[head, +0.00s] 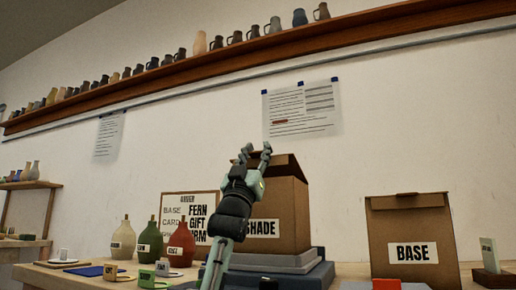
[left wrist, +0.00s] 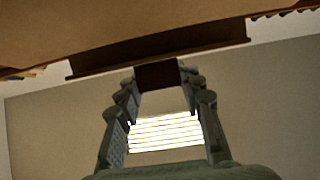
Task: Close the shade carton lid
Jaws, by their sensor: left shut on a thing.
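The shade carton (head: 286,205) is a brown box labelled SHADE, standing on a grey and dark blue stand. Its lid (head: 287,163) shows as a darker brown panel at the top, seemingly tilted and not flat. My left gripper (head: 257,151) reaches up in front of the carton to the lid's front edge. In the left wrist view, the fingers (left wrist: 160,76) are closed on a dark brown tab (left wrist: 157,76) at the lid's edge. My arm hides part of the carton's front and label. My right gripper is not in view.
A closed BASE carton (head: 412,225) stands at the right. Small tags and a blue mat (head: 90,270) lie on the table. A mug shelf (head: 240,52) runs above.

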